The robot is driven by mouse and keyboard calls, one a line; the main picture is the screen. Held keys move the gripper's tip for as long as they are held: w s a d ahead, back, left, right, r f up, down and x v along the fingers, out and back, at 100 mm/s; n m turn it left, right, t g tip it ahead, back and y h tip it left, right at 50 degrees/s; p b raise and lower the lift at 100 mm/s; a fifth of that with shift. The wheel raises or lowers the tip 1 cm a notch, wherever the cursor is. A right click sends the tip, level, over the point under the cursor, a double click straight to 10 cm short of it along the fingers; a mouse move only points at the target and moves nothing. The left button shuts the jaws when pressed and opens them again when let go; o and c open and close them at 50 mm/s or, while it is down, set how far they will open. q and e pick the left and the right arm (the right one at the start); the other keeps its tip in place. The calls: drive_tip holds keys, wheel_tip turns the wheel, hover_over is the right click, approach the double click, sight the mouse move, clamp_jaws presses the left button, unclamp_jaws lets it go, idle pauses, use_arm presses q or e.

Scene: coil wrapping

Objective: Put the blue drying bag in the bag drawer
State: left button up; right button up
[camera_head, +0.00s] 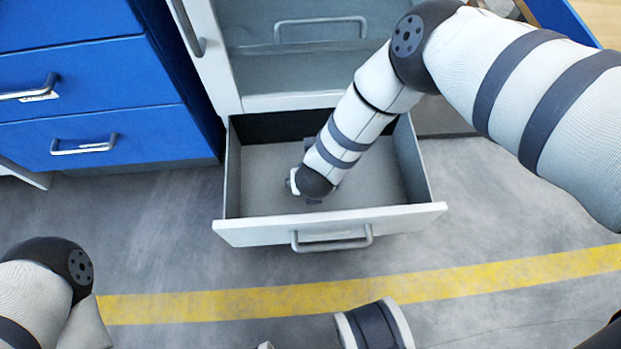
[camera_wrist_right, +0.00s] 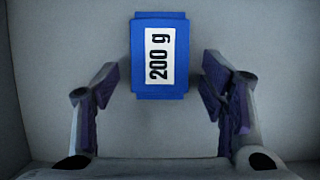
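The blue drying bag (camera_wrist_right: 160,85), with a white "200 g" label, lies on a light grey surface in the right wrist view. My right gripper (camera_wrist_right: 160,92) is open, with one finger on each side of the bag and a gap to both. In the head view my right arm reaches down into the open bag drawer (camera_head: 328,226), a white-fronted drawer with a grey floor. The wrist hides the bag and most of the right gripper there.
The white cabinet (camera_head: 232,55) stands behind the open drawer. A blue drawer cabinet (camera_head: 100,85) with grey handles stands to its left. The drawer's side walls and front panel surround my right wrist. The grey floor with a yellow stripe (camera_head: 230,303) is in front.

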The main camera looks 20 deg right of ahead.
use_arm(q)
drive_tip(key=shift+r, duration=0.1)
use_arm(e)
drive_tip(key=shift+r, duration=0.1)
use_arm(q)
drive_tip(key=shift+t, duration=0.6)
drive_tip(key=p+v, duration=0.1)
drive_tip(key=p, duration=0.1)
drive_tip(key=p+v, duration=0.3)
drive_tip(key=p, duration=0.1)
drive_tip(key=shift+s+r, duration=0.15)
drive_tip(key=shift+r, duration=0.5)
use_arm(e)
drive_tip(key=v, duration=1.1)
drive_tip(key=shift+s+r, duration=0.3)
drive_tip(key=shift+r, duration=0.05)
